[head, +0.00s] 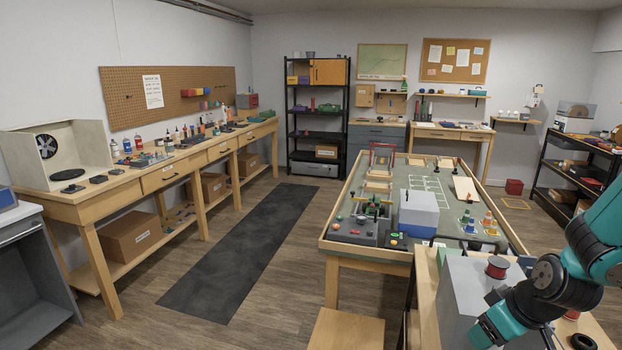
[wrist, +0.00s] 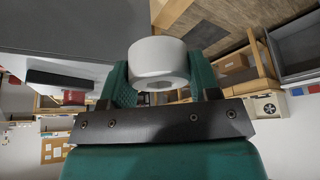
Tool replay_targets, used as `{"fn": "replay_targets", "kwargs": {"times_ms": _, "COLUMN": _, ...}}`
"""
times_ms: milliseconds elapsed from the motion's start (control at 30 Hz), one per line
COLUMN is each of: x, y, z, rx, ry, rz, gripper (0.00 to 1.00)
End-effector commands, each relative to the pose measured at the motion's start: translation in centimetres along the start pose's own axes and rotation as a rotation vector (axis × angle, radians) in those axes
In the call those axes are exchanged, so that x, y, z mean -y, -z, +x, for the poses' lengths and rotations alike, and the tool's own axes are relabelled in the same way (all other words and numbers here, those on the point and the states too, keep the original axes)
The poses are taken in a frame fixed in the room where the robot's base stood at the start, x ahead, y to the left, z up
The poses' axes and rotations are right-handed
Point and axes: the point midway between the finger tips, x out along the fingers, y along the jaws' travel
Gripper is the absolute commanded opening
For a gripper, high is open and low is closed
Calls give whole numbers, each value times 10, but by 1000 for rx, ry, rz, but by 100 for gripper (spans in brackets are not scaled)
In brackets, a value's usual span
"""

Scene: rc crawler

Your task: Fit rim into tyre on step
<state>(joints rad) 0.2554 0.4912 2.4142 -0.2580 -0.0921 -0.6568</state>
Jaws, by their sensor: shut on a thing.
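My gripper (wrist: 160,88) is shut on a pale grey-white rim (wrist: 152,52), a short cylinder with a hole in its end, held between the two teal fingers. In the head view my gripper (head: 482,336) is low at the right, in front of a grey box; the rim cannot be seen there. A black ring that looks like a tyre (head: 583,342) lies at the bottom right edge, partly cut off. A plain wooden top (head: 345,330) at the bottom middle may be the step; I see no tyre on it.
A grey box (head: 470,287) with a red spool (head: 496,266) stands close to my gripper. A dark mat (head: 245,250) lies on clear floor beside the long workbench (head: 115,205).

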Motion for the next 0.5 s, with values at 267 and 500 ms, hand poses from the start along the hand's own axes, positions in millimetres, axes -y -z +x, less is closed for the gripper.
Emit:
{"fn": "replay_targets", "kwargs": {"times_ms": 267, "x": 32, "y": -44, "z": 93, "rx": 8, "ry": -140, "rz": 311, "gripper": 30}}
{"fn": "replay_targets", "kwargs": {"times_ms": 500, "x": 33, "y": -56, "z": 125, "rx": -5, "ry": -174, "rz": 384, "gripper": 30}}
